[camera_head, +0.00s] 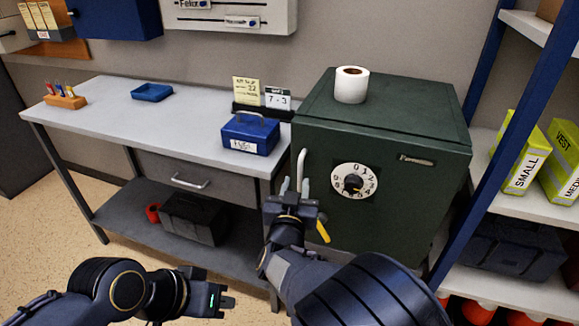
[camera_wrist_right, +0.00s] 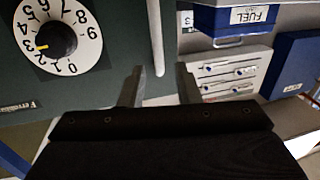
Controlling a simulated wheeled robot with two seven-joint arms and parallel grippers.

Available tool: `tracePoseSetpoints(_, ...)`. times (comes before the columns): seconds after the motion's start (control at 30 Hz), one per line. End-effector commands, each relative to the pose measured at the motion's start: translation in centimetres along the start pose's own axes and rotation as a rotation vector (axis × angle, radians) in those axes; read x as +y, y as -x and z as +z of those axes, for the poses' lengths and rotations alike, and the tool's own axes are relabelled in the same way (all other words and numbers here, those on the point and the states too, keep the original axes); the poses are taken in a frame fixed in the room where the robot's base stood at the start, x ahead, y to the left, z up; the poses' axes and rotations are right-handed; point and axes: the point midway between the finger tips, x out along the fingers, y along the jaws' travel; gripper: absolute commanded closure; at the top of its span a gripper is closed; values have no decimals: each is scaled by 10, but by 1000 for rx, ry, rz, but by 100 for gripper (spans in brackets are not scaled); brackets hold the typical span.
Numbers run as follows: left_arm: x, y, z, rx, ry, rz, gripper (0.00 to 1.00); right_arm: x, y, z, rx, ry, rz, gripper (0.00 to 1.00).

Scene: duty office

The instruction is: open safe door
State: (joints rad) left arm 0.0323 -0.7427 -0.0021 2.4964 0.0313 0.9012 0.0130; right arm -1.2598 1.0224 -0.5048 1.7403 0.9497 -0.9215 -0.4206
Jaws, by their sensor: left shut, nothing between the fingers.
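The dark green safe (camera_head: 400,215) stands at the right end of the desk with its door shut. Its door has a white numbered dial (camera_head: 354,181) and a pale vertical handle (camera_head: 301,168) on the left side. My right gripper (camera_head: 294,186) is just below the handle, fingers pointing up and apart. In the right wrist view, which is upside down, the handle (camera_wrist_right: 156,35) has its end between the two open fingertips (camera_wrist_right: 159,70); I cannot tell whether they touch it. The dial (camera_wrist_right: 57,37) is also there. My left gripper (camera_head: 226,301) is shut and empty, low in front of the desk.
A paper roll (camera_head: 351,85) stands on the safe. A blue FUEL box (camera_head: 250,134) sits on the desk (camera_head: 185,128) close to the handle side. A shelf with yellow vest packs (camera_head: 526,165) stands right of the safe. Floor is free at the left.

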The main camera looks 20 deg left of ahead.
Motion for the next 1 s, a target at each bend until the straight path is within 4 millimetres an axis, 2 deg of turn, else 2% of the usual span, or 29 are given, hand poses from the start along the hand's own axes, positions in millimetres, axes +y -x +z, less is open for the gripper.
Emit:
tracePoseSetpoints(0.2, 2, 4, -2, 0, 0, 0, 100, 2, -36, 0, -2, -1, 2, 70)
tracePoseSetpoints(0.4, 3, 6, -3, 0, 0, 0, 100, 2, -62, 0, -3, -2, 1, 70)
tracePoseSetpoints(0.53, 3, 6, -3, 0, 0, 0, 100, 1, -69, 0, -4, -1, -1, 70)
tracePoseSetpoints(0.77, 3, 6, -3, 0, 0, 0, 100, 1, -70, 0, -4, -2, -1, 70)
tracePoseSetpoints(0.87, 3, 6, -3, 0, 0, 0, 100, 1, -70, 0, -4, -2, -1, 79)
tracePoseSetpoints(1.0, 3, 6, -3, 0, 0, 0, 100, 1, -70, 0, -4, -2, -1, 98)
